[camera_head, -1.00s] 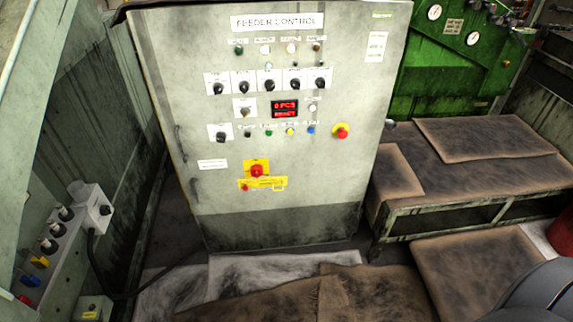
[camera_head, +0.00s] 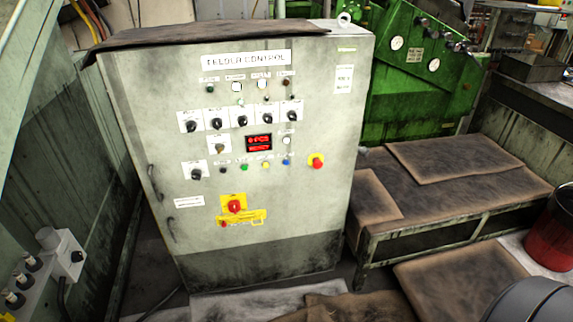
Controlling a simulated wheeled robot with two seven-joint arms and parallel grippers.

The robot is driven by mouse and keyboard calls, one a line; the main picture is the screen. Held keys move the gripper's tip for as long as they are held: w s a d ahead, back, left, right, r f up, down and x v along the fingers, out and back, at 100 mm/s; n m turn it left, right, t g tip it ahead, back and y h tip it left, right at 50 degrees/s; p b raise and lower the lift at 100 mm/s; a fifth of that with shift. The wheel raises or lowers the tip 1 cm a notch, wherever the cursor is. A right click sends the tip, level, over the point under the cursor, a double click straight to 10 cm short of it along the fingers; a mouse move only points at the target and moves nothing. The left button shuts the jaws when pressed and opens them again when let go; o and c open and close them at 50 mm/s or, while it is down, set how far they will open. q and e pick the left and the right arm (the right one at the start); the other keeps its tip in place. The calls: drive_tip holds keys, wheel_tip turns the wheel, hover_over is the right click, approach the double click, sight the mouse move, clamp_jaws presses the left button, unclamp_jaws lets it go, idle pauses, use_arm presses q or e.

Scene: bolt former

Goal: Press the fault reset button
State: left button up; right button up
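The feeder control cabinet (camera_head: 310,215) stands in front of me with its panel facing me. A row of small buttons runs across its middle: black (camera_head: 222,170), green (camera_head: 244,167), yellow (camera_head: 265,165) and blue (camera_head: 286,162). A white button or lamp (camera_head: 286,140) sits above the blue one. The small labels are too blurred to read, so I cannot tell which is the fault reset button. A red mushroom button on yellow (camera_head: 316,161) is at the right. A red rotary switch on a yellow plate (camera_head: 234,206) is lower. Neither gripper is in view.
A low bench with brown mats (camera_head: 455,185) stands right of the cabinet. A red bin (camera_head: 552,235) is at the far right. A green machine (camera_head: 420,100) is behind. A grey control box (camera_head: 62,255) is at lower left. Mats (camera_head: 460,275) cover the floor.

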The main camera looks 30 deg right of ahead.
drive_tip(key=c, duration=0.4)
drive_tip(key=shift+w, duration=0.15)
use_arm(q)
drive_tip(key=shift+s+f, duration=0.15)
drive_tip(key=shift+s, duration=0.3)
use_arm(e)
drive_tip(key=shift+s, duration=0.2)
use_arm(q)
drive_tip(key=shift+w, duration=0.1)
